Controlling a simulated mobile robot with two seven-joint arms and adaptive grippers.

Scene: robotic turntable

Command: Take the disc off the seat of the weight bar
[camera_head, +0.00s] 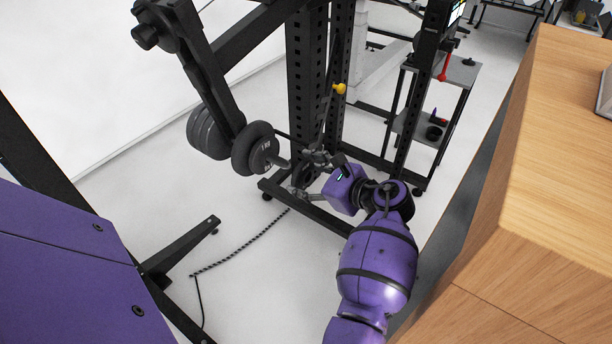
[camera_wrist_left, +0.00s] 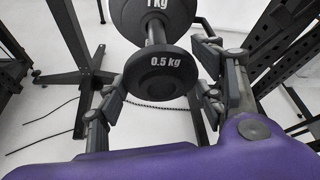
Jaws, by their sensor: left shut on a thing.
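The weight bar (camera_wrist_left: 155,32) shows in the left wrist view with a black disc marked 1 kg (camera_wrist_left: 140,12) farther along it. A smaller-looking black disc marked 0.5 kg (camera_wrist_left: 160,68) is nearer to me, at the bar's near end. My right gripper is not in view.
A black perforated rack post (camera_head: 305,80) stands just behind the gripper. A wooden cabinet (camera_head: 550,170) fills the right side. A small shelf cart (camera_head: 435,125) stands behind. A black foot beam (camera_head: 182,252) and a cable (camera_head: 240,242) lie in the open floor at left.

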